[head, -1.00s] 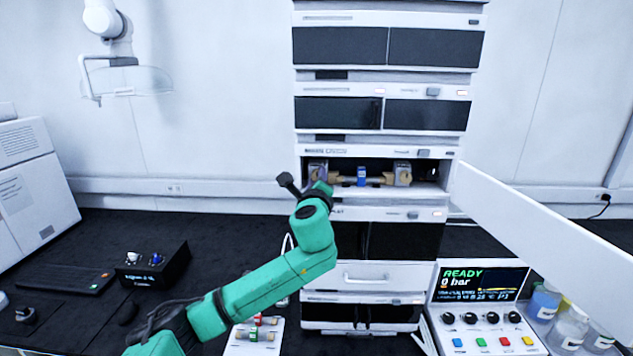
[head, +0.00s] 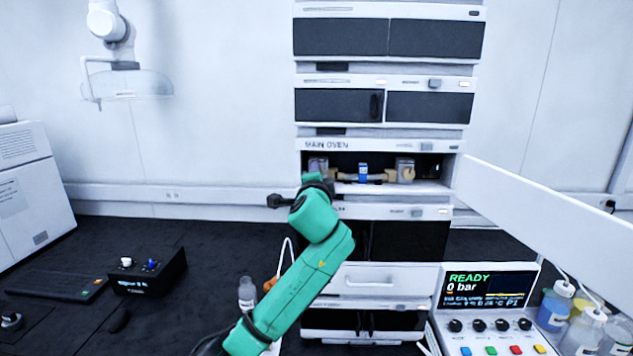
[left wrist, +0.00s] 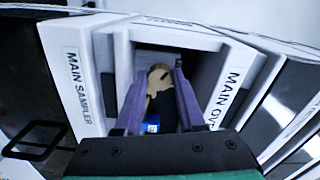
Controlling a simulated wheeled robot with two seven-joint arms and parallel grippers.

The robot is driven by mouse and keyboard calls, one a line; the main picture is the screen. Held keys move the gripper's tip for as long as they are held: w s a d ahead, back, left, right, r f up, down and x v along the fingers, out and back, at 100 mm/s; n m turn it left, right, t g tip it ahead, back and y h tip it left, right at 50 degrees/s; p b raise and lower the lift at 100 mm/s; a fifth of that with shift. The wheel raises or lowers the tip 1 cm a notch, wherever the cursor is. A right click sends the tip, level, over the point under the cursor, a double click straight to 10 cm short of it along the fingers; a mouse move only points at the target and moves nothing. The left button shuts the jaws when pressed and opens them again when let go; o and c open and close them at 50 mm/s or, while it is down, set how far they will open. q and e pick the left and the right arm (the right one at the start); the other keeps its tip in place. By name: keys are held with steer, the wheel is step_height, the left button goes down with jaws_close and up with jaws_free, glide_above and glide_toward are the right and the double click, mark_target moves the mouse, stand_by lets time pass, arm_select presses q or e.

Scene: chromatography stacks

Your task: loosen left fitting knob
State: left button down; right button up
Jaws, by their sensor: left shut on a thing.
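The main oven (head: 380,145) is open in the instrument stack. Inside it a column with a blue band (head: 362,173) lies level between a left block (head: 318,166) and a right block with a tan knob (head: 408,174). My left gripper (left wrist: 161,78) reaches into the oven at its left end. In the left wrist view its purple fingers are shut on the tan left fitting knob (left wrist: 157,80). The blue band (left wrist: 152,126) shows below the knob there. In the head view my green wrist hides the left knob. My right gripper is not in view.
The oven's white door (head: 545,220) stands swung open to the right. A control panel reading READY, 0 bar (head: 487,290) stands at lower right, beside several bottles (head: 556,305). A small black box (head: 148,270) is on the bench at left.

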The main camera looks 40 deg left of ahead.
arm_select(q)
steer(key=n+b, duration=0.2)
steer(key=n, duration=0.4)
steer(key=shift+r+b, duration=0.15)
steer(key=shift+b, duration=0.25)
steer(key=n+b, duration=0.1)
steer(key=n, duration=0.4)
steer(key=shift+r+n+b, duration=0.15)
steer(key=shift+n+b, duration=0.15)
steer(key=shift+b, duration=0.1)
steer(key=c, duration=0.8)
jaws_free()
steer(key=shift+w+a+f, duration=0.1)
steer(key=shift+w+f, duration=0.05)
steer(key=shift+f, duration=0.05)
